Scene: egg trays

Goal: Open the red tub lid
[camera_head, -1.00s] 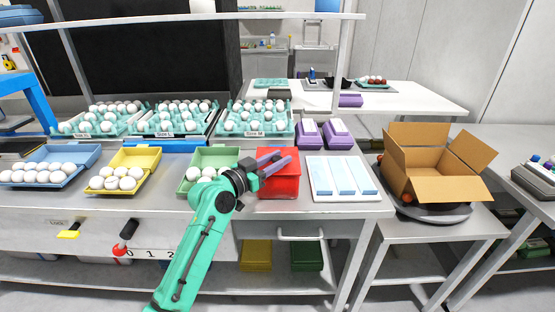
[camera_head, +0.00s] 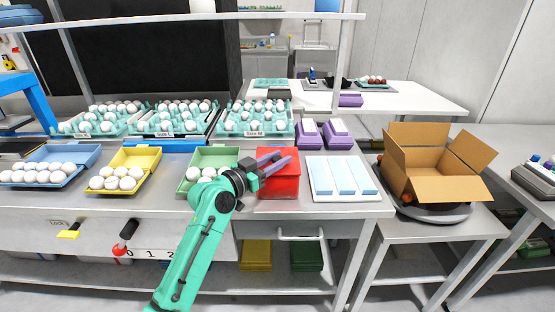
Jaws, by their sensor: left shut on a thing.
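The red tub (camera_head: 281,187) stands on the grey bench near its front edge, between the green egg carton and a white tray. Its red lid (camera_head: 290,155) shows at the top and looks down over the tub, though the gripper covers part of it. My left gripper (camera_head: 276,161) reaches in from the left, its purple fingers over the lid's left side. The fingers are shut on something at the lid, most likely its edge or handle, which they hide. My right gripper is not in view.
A green carton of eggs (camera_head: 192,168) sits close on the left. A white tray with pale blue bars (camera_head: 340,195) sits close on the right. Purple boxes (camera_head: 338,143) and teal egg trays (camera_head: 255,134) stand behind. An open cardboard box (camera_head: 440,184) is farther right.

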